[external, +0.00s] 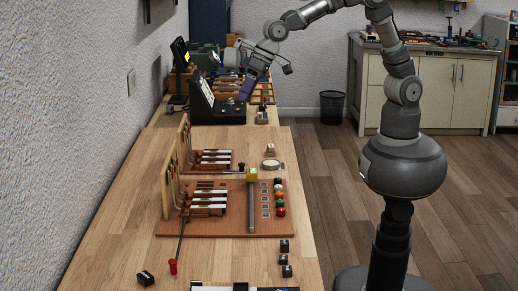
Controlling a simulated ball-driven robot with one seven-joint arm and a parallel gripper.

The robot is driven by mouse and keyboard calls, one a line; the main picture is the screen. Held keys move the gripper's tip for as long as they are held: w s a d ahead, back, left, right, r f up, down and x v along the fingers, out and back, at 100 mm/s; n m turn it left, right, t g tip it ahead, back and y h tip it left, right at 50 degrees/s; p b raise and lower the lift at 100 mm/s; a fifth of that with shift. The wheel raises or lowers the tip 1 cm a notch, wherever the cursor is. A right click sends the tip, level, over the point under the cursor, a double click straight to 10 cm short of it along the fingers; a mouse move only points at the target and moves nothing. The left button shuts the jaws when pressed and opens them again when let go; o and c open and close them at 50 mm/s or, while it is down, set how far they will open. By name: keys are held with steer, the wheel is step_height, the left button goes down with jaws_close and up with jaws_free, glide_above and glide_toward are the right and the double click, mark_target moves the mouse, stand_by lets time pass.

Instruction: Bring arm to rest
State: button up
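My gripper (247,90) hangs at the end of my bent arm, over the far part of the wooden bench. It points down and to the left, beside a black device with a pale screen (206,92). A purple-blue piece shows at its tip; whether this is a finger or a held thing cannot be told. Whether the fingers are open or shut is too small to see. My arm reaches left from my column, which stands on the floor right of the bench.
A brown board (223,225) with piano-key parts lies on the wooden bench (112,252). A red-handled tool (173,267) and small black blocks (285,258) lie nearer. A black bin (332,107) and a cabinet (450,95) stand behind. The floor between bench and column is clear.

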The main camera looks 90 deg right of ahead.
steer(key=s+d+r+n+t+b, duration=0.1)
steer(key=d+r+t, duration=0.3)
steer(key=r, duration=0.7)
steer(key=s+d+r+t+b, duration=0.15)
steer(key=d+r, duration=0.35)
steer(key=r, duration=0.7)
steer(key=s+d+r+n+t+h+b, duration=0.1)
steer(key=s+d+r+t, duration=0.15)
steer(key=s+r, duration=0.4)
steer(key=s+d+r+n+t+h+b, duration=0.15)
steer(key=s+d+r, duration=0.25)
steer(key=r, duration=0.5)
step_height(320, 180, down, 12)
steer(key=b, duration=1.1)
steer(key=shift+m+t+y+b, duration=0.35)
steer(key=shift+b, duration=0.05)
steer(key=shift+s, duration=0.1)
